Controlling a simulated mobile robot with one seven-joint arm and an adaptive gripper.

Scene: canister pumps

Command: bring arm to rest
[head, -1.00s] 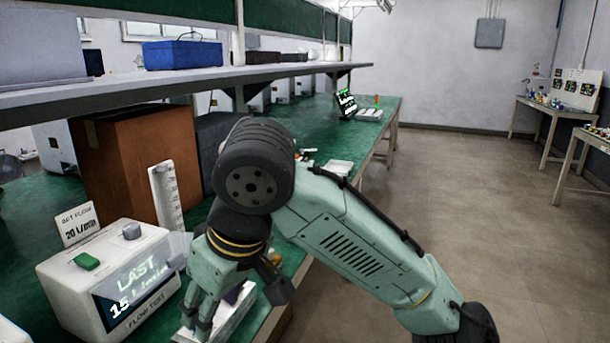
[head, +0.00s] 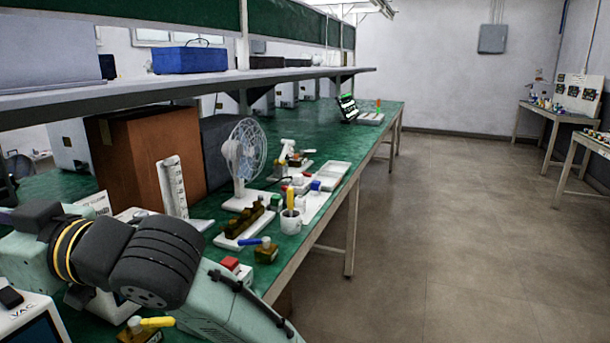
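My arm reaches in from the bottom of the head view, and its dark, ribbed wrist joint is at the lower left over the bench. My gripper (head: 28,250) is at the left edge, beyond the wrist's yellow ring. Only its pale green body shows clearly; its fingertips are out of sight, so I cannot tell whether it is open or holds anything. A small amber canister with a blue top (head: 265,250) stands on the green bench right of the wrist. Another amber canister with a yellow top (head: 140,330) is at the bottom, close to my arm.
The green bench (head: 372,135) runs away from me under a grey shelf (head: 190,83). A white fan (head: 244,160), a brown box (head: 150,150), a white upright gauge (head: 172,188) and a white cup (head: 290,222) stand on it. A VAC device (head: 25,312) is at lower left. The floor at right is clear.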

